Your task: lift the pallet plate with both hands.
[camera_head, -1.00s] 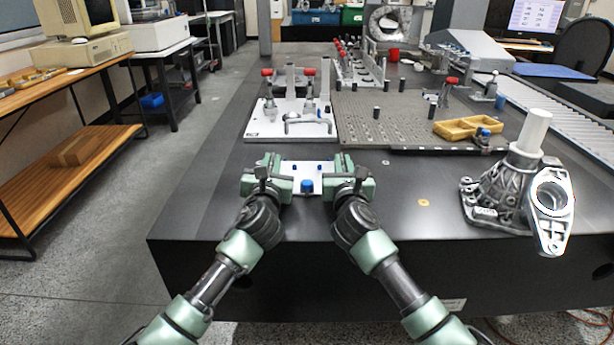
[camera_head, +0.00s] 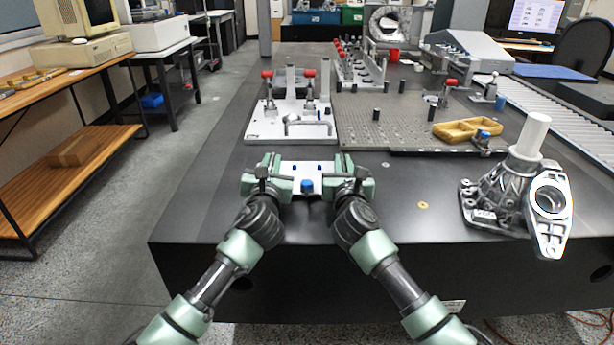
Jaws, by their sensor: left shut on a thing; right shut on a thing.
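The pallet plate (camera_head: 307,170) is a small pale plate with a blue knob (camera_head: 307,186) near its front edge and small dark studs. It is level between my two grippers near the front of the dark table. My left gripper (camera_head: 281,178) is shut on its left side. My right gripper (camera_head: 336,178) is shut on its right side. The jaws cover both side edges. I cannot tell whether the plate rests on the table or is just clear of it.
A white fixture plate (camera_head: 262,130) with red-tipped clamps stands just behind. A grey perforated plate (camera_head: 400,124) with a yellow tray (camera_head: 455,131) lies behind to the right. A metal casting (camera_head: 500,195) stands at the right. The dark table (camera_head: 200,200) is bare at left.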

